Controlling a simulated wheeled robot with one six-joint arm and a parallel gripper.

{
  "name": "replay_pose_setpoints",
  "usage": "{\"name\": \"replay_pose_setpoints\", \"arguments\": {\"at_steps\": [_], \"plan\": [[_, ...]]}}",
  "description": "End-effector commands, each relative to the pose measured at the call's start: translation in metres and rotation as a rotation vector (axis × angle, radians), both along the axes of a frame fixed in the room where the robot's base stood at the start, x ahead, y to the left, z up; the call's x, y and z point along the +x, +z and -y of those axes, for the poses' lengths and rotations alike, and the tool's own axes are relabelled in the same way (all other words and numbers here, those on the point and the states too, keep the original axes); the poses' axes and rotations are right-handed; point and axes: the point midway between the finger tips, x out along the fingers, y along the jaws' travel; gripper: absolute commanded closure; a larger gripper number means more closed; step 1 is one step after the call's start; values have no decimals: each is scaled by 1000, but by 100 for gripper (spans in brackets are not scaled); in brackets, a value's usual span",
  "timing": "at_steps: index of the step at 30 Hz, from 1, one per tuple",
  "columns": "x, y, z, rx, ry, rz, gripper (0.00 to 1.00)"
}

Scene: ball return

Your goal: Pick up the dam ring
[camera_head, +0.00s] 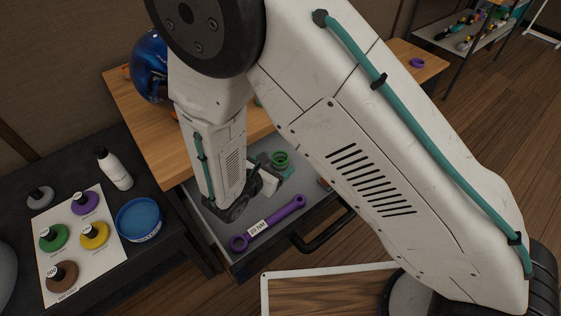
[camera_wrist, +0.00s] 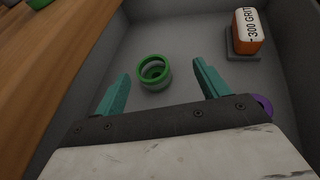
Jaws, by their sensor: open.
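A green ring with a pale lower part (camera_wrist: 154,70) lies on the grey drawer floor; it fits the dam ring, though no label shows on it. It also shows in the head view (camera_head: 281,157), close beyond my gripper. My gripper (camera_wrist: 162,72) has its two teal fingers spread wide and empty. In the wrist view the ring appears between the fingertips, nearer the left finger; I see no contact. In the head view my arm hides much of the drawer and part of my gripper (camera_head: 277,171).
A purple wrench (camera_head: 268,223) lies at the drawer's front. An orange grit block (camera_wrist: 247,30) sits near a drawer wall. The wooden bench (camera_head: 150,135) borders the drawer. A blue tin (camera_head: 139,220), white bottle (camera_head: 116,170) and sheet with several discs (camera_head: 85,262) stand left.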

Motion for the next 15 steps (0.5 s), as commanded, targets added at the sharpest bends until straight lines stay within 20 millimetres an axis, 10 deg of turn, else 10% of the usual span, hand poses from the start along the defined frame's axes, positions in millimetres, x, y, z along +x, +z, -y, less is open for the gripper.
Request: {"name": "replay_pose_setpoints", "arguments": {"at_steps": [15], "plan": [[29, -35, 7, -38, 81, -22, 26]]}}
